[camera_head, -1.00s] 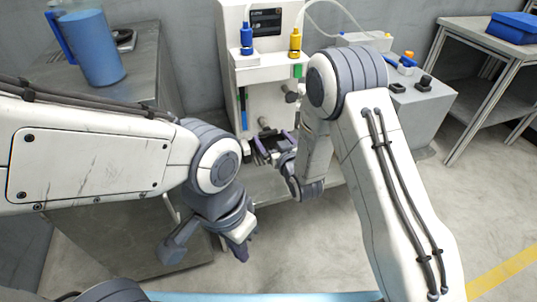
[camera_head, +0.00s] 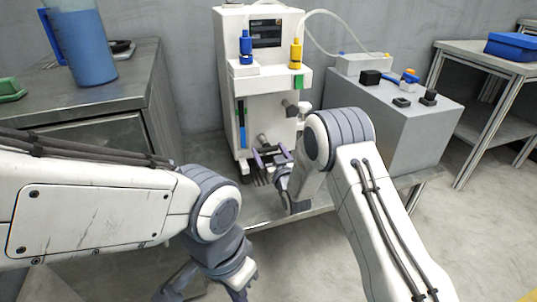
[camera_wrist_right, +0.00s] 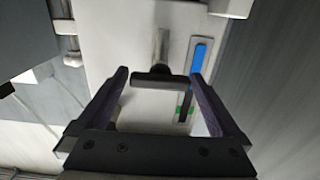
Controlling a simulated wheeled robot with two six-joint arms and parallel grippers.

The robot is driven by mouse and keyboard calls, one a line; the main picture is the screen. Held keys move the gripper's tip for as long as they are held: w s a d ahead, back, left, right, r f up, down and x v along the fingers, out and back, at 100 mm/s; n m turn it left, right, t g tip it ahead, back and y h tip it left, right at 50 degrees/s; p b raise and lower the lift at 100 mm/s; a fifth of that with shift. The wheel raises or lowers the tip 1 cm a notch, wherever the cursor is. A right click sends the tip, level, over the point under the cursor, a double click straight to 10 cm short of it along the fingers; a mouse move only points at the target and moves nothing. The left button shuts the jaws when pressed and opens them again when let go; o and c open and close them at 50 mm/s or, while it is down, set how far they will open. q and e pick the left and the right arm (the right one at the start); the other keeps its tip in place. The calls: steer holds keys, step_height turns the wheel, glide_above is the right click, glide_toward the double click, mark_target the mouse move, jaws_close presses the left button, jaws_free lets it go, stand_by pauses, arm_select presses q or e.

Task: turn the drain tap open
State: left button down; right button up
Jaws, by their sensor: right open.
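The drain tap (camera_wrist_right: 158,78) has a metal stem and a dark crossbar handle. In the right wrist view it projects from the white machine's front panel, and its bar lies crosswise between my right fingertips. My right gripper (camera_wrist_right: 159,77) is open, with a purple-padded finger on each side of the handle and visible gaps to both. In the head view my right gripper (camera_head: 271,156) is at the low front of the white machine (camera_head: 268,105), and the tap (camera_head: 262,140) shows just behind it. My left gripper (camera_head: 243,279) hangs low near the bottom edge, away from the machine; its finger opening is unclear.
The machine carries a blue bottle (camera_head: 246,47) and a yellow bottle (camera_head: 295,53). A grey cabinet (camera_head: 390,125) stands at its right. A metal bench (camera_head: 125,90) with a blue jug (camera_head: 90,50) is at the left. Floor is clear at lower right.

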steer(key=shift+w+a, duration=0.15)
steer(key=shift+w, duration=0.3)
steer(key=c, duration=1.1)
